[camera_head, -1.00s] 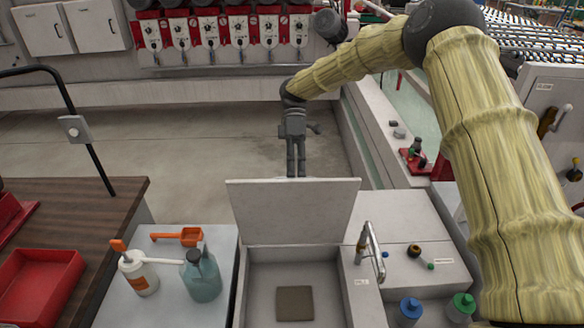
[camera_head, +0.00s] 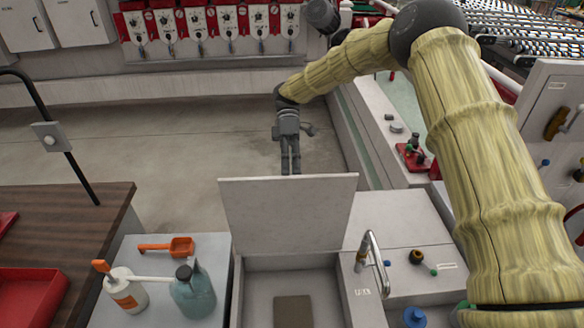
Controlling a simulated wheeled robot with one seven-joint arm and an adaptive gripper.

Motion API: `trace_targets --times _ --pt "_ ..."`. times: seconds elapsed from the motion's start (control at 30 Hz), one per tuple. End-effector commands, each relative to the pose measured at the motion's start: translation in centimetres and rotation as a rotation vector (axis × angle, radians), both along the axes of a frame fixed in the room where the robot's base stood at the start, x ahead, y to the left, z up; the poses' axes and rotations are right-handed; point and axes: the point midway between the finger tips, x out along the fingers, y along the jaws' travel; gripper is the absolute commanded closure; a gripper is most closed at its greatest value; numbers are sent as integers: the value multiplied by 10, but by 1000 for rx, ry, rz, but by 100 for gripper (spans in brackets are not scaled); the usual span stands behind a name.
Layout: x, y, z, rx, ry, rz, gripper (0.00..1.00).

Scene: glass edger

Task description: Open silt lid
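The silt lid (camera_head: 286,213) is a pale grey panel standing raised at the back of an open box (camera_head: 263,292). A brown-grey square (camera_head: 293,312) shows on the floor of the box. My gripper (camera_head: 291,170) hangs downward just behind the lid's top edge. Its fingers look close together, and their tips are at or behind that edge, so I cannot tell whether they touch the lid or how far apart the tips are.
A metal handle or tap (camera_head: 374,262) stands right of the box. A grey side table (camera_head: 133,250) at left holds an orange scoop (camera_head: 178,247), a white bottle (camera_head: 127,293) and a teal bottle (camera_head: 193,294). Floor behind the lid is open.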

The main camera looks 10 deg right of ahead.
Motion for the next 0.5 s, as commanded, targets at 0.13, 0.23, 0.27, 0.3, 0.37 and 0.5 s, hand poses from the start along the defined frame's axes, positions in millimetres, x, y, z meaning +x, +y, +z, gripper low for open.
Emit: trace_targets --times 0.13,0.23,0.27,0.3,0.37,0.5 --pt "-3 -2 -13 -7 9 1 61" --pt "-3 -3 -12 -7 8 0 59" --pt "-3 -3 -12 -6 7 -1 60" --pt "-3 -3 -11 -6 7 -1 61" --pt "-3 -3 -11 -6 7 -2 64" --pt "-3 -3 -10 -5 7 -3 68"
